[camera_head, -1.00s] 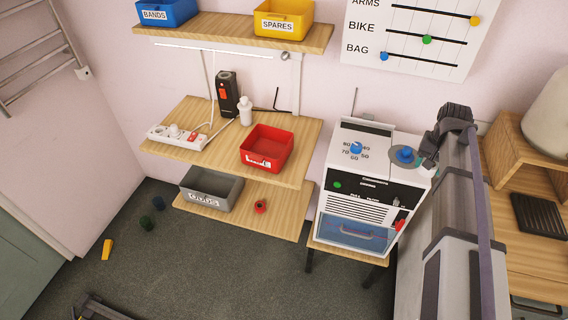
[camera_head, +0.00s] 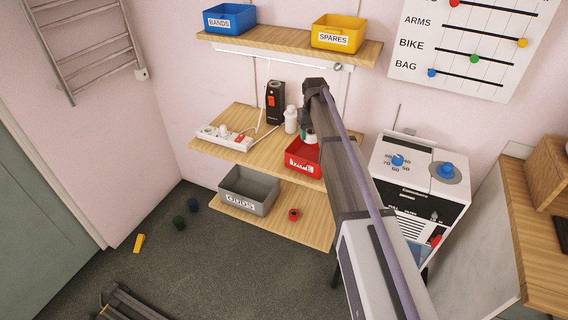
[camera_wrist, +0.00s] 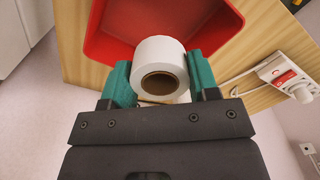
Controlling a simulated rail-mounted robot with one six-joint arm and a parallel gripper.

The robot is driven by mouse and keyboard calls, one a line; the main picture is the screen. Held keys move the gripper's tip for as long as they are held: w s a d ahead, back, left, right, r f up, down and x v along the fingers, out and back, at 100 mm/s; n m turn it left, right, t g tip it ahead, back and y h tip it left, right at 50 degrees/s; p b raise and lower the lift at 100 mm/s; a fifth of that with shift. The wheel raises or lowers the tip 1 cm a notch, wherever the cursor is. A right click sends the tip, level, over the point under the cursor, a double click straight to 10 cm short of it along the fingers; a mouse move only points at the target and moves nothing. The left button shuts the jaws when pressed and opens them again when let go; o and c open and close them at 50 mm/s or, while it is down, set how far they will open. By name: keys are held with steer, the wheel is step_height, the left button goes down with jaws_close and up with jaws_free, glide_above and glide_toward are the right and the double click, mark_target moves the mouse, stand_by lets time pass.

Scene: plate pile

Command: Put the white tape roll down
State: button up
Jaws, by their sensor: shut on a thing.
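The white tape roll (camera_wrist: 160,54) shows in the wrist view between the two green fingers of my gripper (camera_wrist: 159,80). My gripper is shut on it, with a finger at each side. The roll's brown core faces the wrist camera. The red bin (camera_wrist: 102,36) lies beyond the roll in that view.
A white power strip (camera_head: 224,138), a black device (camera_head: 274,103) and a white bottle (camera_head: 291,120) stand on the same shelf. A grey bin (camera_head: 249,190) and a red roll (camera_head: 294,214) are on the shelf below. A white appliance (camera_head: 415,185) stands to the right.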

mark_target(311, 155)
steer(key=shift+d+f, duration=0.2)
steer(key=shift+f, duration=0.05)
step_height(311, 155, down, 10)
steer(key=b, duration=1)
steer(key=shift+b, duration=0.3)
steer(key=shift+r+p, duration=0.25)
steer(key=shift+p, duration=0.05)
steer(key=shift+f, duration=0.25)
steer(key=o, duration=0.9)
steer(key=shift+r, duration=0.1)
step_height(311, 155, up, 13)
steer(key=p, duration=1.2)
steer(key=shift+f, duration=0.2)
steer(key=s+m, duration=0.1)
steer(key=s, duration=3.5)
steer(key=shift+s+f+m, duration=0.15)
steer(key=shift+m, duration=0.15)
